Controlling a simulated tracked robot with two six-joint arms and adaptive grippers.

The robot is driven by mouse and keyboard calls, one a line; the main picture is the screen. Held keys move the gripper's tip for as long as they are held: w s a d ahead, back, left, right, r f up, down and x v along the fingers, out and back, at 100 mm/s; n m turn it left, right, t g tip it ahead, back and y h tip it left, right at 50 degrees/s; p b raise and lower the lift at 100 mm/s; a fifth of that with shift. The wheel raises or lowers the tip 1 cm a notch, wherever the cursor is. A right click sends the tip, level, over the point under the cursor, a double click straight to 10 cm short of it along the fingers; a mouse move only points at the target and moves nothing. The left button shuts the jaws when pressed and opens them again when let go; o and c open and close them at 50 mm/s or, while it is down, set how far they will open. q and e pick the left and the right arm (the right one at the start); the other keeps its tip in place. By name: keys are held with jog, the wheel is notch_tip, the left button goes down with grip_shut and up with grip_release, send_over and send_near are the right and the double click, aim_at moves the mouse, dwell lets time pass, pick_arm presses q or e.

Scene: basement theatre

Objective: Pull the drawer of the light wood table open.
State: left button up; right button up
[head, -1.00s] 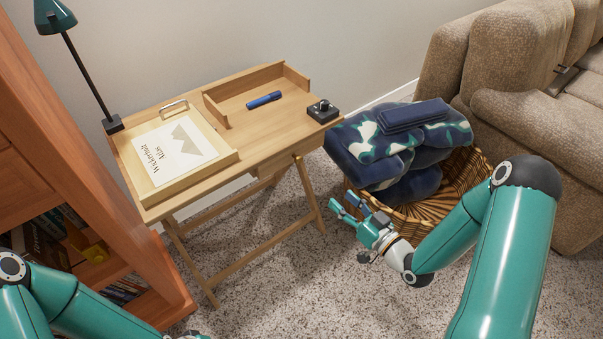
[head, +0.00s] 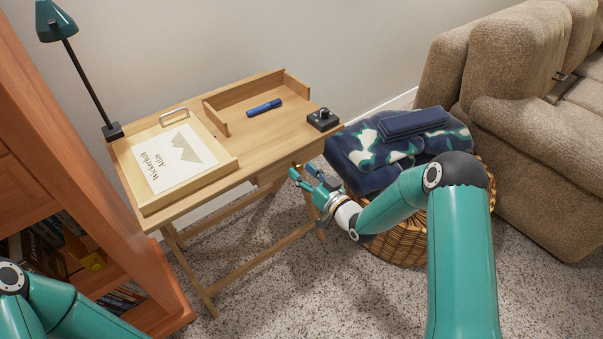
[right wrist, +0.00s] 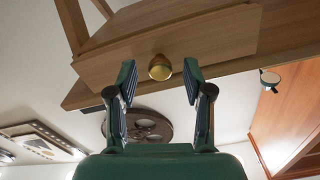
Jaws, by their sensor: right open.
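The light wood table (head: 265,133) stands left of centre in the head view. Its drawer front (right wrist: 225,38) lies across the top of the right wrist view, with a round brass knob (right wrist: 160,68) on it. The drawer looks closed under the tabletop. My right gripper (head: 302,173) is open and empty at the table's front right. In the right wrist view, its two fingertips (right wrist: 160,76) are spread to the left and right of the knob, with gaps on both sides. How far they reach past it in depth is unclear. My left gripper is out of view.
A wicker basket (head: 400,246) with folded blankets (head: 360,165) stands right of the table, close behind my right arm. A wooden tray, blue marker (head: 264,107) and small black device (head: 323,120) are on the tabletop. A bookcase (head: 60,150) stands left; a sofa (head: 530,130) stands right.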

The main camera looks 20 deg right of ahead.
jog(key=shift+w, duration=0.15)
jog(key=shift+c, duration=0.2)
grip_shut()
